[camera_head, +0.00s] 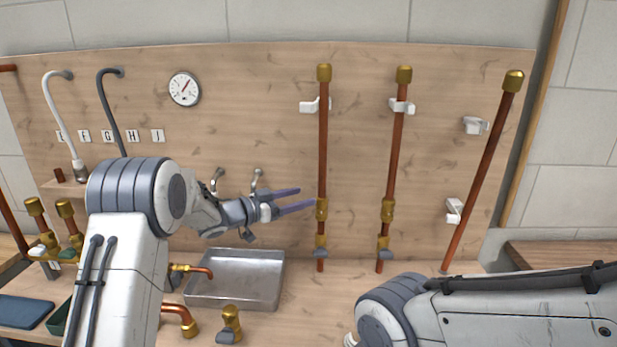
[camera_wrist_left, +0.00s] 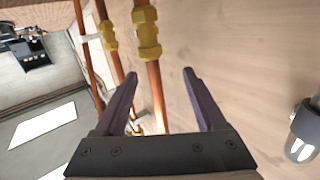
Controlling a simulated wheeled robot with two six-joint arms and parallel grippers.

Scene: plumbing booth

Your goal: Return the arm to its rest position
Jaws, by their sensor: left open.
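My left arm comes in from the left in the head view. Its gripper (camera_head: 300,199) is open and empty, in front of the wooden panel and just left of the nearest copper pipe (camera_head: 323,150). In the left wrist view the two fingers of this gripper (camera_wrist_left: 160,85) are spread, with bare panel and part of a pipe behind them. A brass fitting (camera_wrist_left: 146,35) on a pipe lies beyond the fingertips there. My right arm shows at the lower right of the head view; its gripper is not visible.
Two more copper pipes (camera_head: 394,150) (camera_head: 485,165) stand to the right; the rightmost leans, apart from its white clips (camera_head: 454,211). A metal tray (camera_head: 234,279) lies below the left gripper. Brass fittings (camera_head: 230,324) lie on the bench. A gauge (camera_head: 184,88) hangs on the panel.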

